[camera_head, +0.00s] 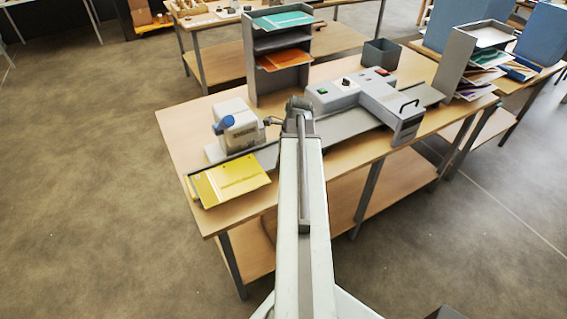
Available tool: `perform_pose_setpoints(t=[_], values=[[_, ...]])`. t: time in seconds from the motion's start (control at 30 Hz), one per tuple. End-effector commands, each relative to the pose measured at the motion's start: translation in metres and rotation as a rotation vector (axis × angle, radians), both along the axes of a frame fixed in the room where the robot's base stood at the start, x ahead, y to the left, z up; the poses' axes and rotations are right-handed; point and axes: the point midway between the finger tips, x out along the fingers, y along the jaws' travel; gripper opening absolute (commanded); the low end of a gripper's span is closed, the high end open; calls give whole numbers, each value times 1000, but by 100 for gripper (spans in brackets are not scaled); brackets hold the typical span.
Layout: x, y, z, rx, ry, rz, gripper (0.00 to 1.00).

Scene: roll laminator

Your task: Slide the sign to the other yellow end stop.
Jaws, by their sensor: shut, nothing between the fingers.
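A yellow sign (230,180) with dark lettering lies flat at the left end of a long grey bed (345,127) that runs along the table. The left end stop cannot be told apart from the sign's yellow edge, and I do not see a yellow stop at the right end. The grey laminator (345,92) stands across the bed on the right. My arm reaches up from the bottom of the picture. My gripper (271,121) is shut and empty, small in view, over the bed between the sign and the laminator, to the right of the sign and apart from it.
A grey device with a blue knob (237,126) stands just behind the bed near the sign. A tray rack (277,58) and a grey bin (381,54) stand at the table's back. Another rack (455,62) stands beyond the bed's right end.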

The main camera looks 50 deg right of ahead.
Motion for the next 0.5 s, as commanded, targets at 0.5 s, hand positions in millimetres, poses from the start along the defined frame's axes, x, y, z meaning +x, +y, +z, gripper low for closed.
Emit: perform_pose_setpoints(t=[0.5], values=[[32,25,-3,-1,0,-1,0]])
